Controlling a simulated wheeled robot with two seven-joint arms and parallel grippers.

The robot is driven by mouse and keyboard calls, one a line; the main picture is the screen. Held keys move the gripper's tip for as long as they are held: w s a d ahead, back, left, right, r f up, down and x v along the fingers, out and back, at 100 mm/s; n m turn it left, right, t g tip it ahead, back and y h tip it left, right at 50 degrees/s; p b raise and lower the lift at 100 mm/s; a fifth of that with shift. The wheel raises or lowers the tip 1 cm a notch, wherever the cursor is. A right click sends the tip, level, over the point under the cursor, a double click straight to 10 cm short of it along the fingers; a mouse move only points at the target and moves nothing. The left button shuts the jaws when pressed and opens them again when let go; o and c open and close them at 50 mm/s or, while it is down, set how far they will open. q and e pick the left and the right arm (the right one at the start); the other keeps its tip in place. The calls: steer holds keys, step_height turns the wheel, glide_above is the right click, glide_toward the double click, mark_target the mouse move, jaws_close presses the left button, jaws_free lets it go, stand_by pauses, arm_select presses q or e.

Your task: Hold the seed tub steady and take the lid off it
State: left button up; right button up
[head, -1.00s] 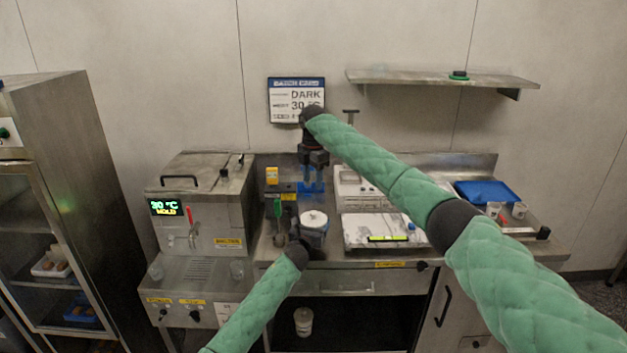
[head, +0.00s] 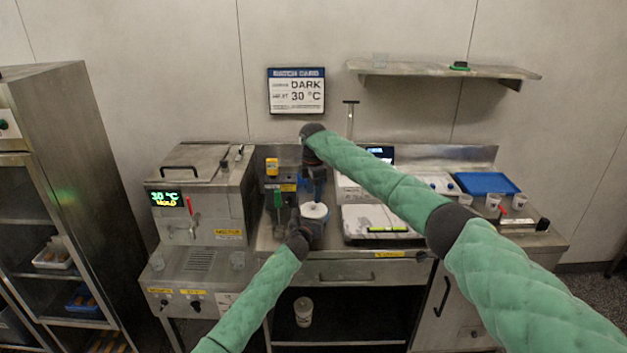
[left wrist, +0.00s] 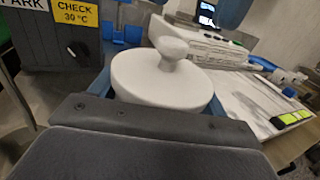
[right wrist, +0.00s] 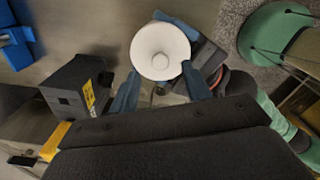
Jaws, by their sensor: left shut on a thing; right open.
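The seed tub (head: 314,222) stands on the bench, its white lid (head: 313,210) seated on top. In the left wrist view the round lid (left wrist: 162,78) and its knob (left wrist: 172,48) fill the middle and mostly hide the tub. My left gripper (head: 312,232) is shut on the tub, one blue finger on either side. My right gripper (head: 313,196) hangs above the tub, pointing down and open. In the right wrist view the lid (right wrist: 160,51) shows from above, beyond and between the open blue fingers; I cannot tell whether they touch it.
A dark box with a yellow label (right wrist: 80,88) stands close beside the tub. The tempering machine (head: 199,200) is at the left.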

steer(key=shift+f, duration=1.9)
jaws_close()
steer(key=shift+r, duration=0.15)
steer(key=shift+r, duration=0.35)
steer(key=shift+r, duration=0.7)
steer(key=shift+r, duration=1.9)
arm_select(q)
steer(key=o, duration=1.4)
